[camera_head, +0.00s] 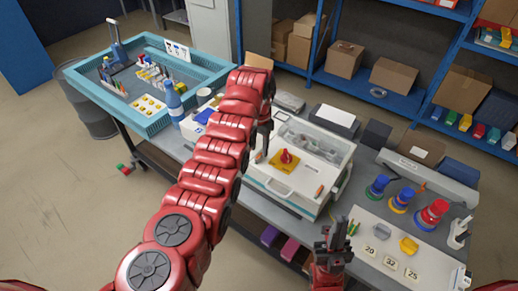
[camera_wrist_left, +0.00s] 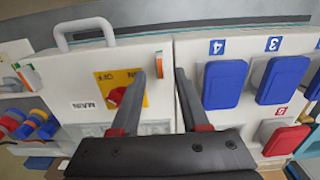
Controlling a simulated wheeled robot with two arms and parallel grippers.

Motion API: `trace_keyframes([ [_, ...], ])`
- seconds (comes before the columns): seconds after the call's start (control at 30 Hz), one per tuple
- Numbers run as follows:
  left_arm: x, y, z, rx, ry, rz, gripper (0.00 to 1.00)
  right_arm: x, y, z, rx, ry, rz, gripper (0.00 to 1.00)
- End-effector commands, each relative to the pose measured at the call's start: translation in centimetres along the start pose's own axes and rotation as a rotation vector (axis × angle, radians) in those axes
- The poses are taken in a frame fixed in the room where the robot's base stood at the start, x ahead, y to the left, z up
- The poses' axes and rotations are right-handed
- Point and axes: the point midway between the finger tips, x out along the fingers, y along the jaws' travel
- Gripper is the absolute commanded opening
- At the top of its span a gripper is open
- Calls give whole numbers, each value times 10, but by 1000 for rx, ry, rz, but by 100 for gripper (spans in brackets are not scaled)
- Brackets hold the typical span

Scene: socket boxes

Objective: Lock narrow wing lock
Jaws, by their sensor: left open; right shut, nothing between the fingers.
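A white box (camera_head: 297,197) stands on the grey table, with a yellow plate and a red rotary knob (camera_head: 286,157) on it. The knob (camera_wrist_left: 117,96) also shows in the left wrist view, left of my fingers. A small narrow orange piece (camera_wrist_left: 159,57) sits at the box's edge, just beyond and between my left fingertips; it may be the wing lock, but I cannot tell its setting. My left gripper (camera_wrist_left: 160,77) is open with a gap between its fingers; in the head view it is partly hidden by my arm. My right gripper (camera_head: 335,238) is shut and empty in front of the box.
Blue socket covers (camera_wrist_left: 225,84) and a red one (camera_wrist_left: 285,140) lie right of my left gripper. A handle (camera_wrist_left: 84,28) stands out on the box. Colored ring stacks (camera_head: 432,213) stand on the table at right. A blue tray (camera_head: 150,112) is at left.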

Motion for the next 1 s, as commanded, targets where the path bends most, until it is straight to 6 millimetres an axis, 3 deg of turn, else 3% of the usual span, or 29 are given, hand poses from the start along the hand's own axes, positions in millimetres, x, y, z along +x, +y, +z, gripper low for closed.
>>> trace_keyframes([
  [0.3, 28, 0, 0, 0, -2, 1, 45, 10, 0, -2, 0, 0, 0, 0],
  [0.63, 31, 0, 0, 0, 0, 0, 45, 10, 0, -2, 0, 0, 0, 0],
  [0.67, 31, 0, 0, 0, 0, 0, 43, 10, 0, -2, 0, 0, 0, 0],
  [0.9, 31, 0, 0, 0, 0, 0, 0, 10, 0, -2, 0, 0, 0, 0],
  [1.0, 31, 0, 0, 0, 0, 0, 0, 10, 0, -2, 0, 0, 0, 0],
])
